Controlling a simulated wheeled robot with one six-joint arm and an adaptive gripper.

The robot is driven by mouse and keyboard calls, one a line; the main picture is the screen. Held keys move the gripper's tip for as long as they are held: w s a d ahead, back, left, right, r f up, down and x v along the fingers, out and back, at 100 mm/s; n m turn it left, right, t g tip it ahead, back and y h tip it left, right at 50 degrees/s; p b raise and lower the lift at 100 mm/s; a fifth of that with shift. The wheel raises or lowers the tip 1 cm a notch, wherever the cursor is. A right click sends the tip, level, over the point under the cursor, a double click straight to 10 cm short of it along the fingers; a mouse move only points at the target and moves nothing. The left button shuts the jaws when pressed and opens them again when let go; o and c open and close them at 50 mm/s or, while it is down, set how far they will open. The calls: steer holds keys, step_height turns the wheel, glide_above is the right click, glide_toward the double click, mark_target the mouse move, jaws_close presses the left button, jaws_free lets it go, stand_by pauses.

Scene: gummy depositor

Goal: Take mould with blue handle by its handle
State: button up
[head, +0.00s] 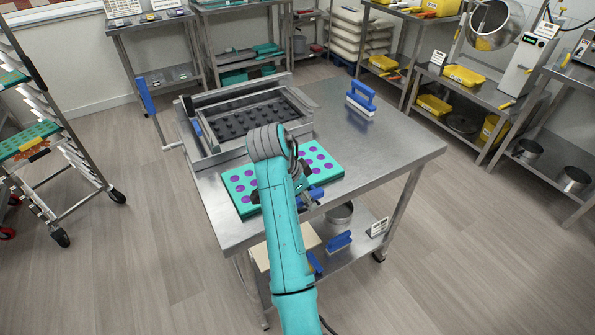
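The mould with blue handle (243,197) is a flat teal tray with rows of purple round cavities. It lies on the steel table in front of the depositor. Its blue handle (316,193) shows at the front edge, partly hidden by my arm and gripper. My gripper (311,201) is dark and reaches down at that handle. Its fingertips are small and overlap the handle, so I cannot tell whether they are shut on it. My teal arm covers the middle of the mould.
The depositor (205,148) with a dark grid stands behind the mould. A wheeled rack (75,160) at left holds another teal mould (22,140). Shelves line the right.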

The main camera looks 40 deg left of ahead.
steer(key=shift+f, duration=0.1)
jaws_close()
stand_by(0.3)
